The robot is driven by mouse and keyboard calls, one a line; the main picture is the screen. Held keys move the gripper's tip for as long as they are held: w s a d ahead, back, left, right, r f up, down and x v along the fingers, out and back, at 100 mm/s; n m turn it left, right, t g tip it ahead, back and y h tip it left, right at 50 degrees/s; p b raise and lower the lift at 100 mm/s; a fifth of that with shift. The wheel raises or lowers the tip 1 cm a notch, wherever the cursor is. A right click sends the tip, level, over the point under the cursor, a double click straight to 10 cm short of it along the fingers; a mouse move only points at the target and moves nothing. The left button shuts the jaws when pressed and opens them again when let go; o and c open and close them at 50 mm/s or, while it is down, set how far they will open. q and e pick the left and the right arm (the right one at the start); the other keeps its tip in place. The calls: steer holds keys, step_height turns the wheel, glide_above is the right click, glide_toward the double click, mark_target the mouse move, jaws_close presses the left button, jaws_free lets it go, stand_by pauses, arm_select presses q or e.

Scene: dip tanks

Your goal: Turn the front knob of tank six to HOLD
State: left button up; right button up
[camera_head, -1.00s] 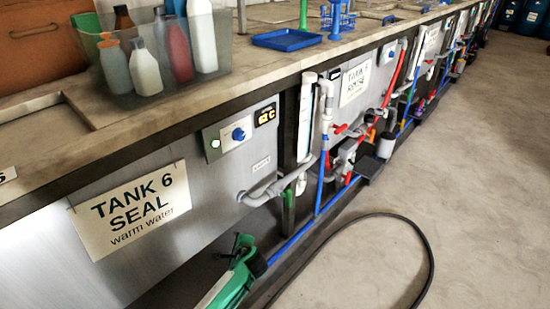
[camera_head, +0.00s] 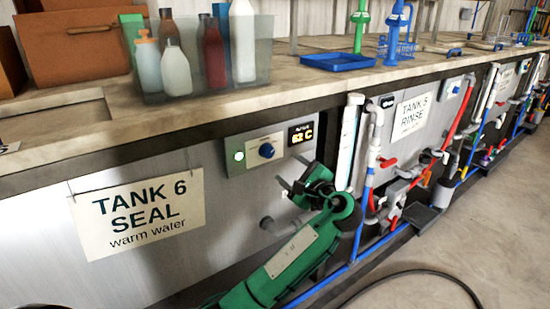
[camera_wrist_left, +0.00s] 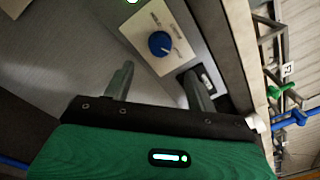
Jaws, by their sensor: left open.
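The blue front knob (camera_head: 266,150) of tank six sits on a grey control panel (camera_head: 243,143), between a lit green lamp and an amber display. The tank six sign (camera_head: 140,212) reads SEAL, warm water. My green left gripper (camera_head: 283,184) is just below and right of the knob, apart from it. In the left wrist view the knob (camera_wrist_left: 160,43) lies beyond the two open fingers (camera_wrist_left: 160,82), with a pale label plate behind it; its lettering is too small to read. The knob's setting cannot be told. My right gripper is out of view.
A clear bin of bottles (camera_head: 205,85) stands on the counter above. White and blue pipes (camera_head: 362,165) with red valves stand to the right, near my arm. The floor holds a black hose (camera_head: 420,273).

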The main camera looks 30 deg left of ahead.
mark_target(270, 154)
arm_select(q)
steer(key=b+x, duration=0.1)
steer(key=x, duration=0.9)
steer(key=shift+f, duration=0.1)
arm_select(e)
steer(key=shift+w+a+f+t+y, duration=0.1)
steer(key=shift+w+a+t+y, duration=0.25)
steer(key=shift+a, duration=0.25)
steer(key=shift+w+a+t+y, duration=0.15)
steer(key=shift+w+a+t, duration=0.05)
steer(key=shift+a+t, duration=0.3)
arm_select(q)
steer(key=shift+c, duration=0.3)
steer(key=c, duration=0.9)
